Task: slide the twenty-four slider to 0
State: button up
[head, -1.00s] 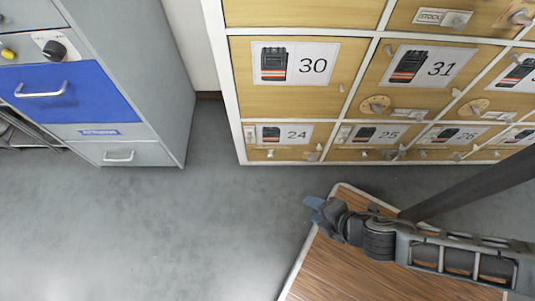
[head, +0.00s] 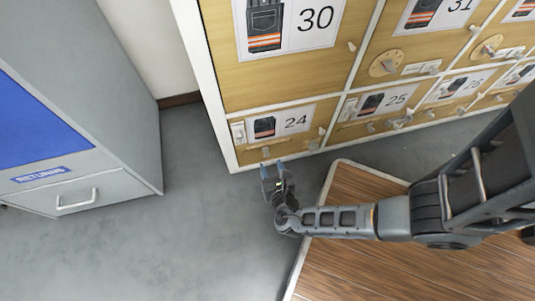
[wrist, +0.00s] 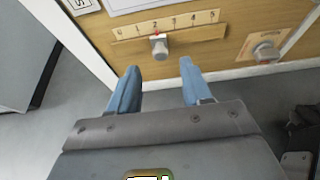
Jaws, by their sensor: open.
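The twenty-four door (head: 290,138) is the bottom left locker in the head view. Its slider knob (wrist: 159,46) is a small grey block on a scale (wrist: 185,29) marked 0 to 5, with 0 at the left end. A red mark on the knob lines up with about 2. The knob also shows small in the head view (head: 266,152). My gripper (wrist: 160,72) is open and empty, its blue fingers pointing at the door. The knob lies beyond the fingertips, roughly midway between them, and appears apart from both. My gripper also shows in the head view (head: 273,168).
A second grey knob (wrist: 265,48) sits on the same door, right of the scale. A wood-topped surface (head: 350,262) with a pale edge lies under my arm. A grey cabinet (head: 105,120) stands at left. Grey floor between is clear.

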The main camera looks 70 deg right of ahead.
aim_at(267, 156)
jog(key=b+x, duration=0.1)
jog(key=x, duration=0.4)
jog(key=shift+f+b, duration=0.1)
jog(key=shift+b, duration=0.2)
grip_shut()
dwell(0.4)
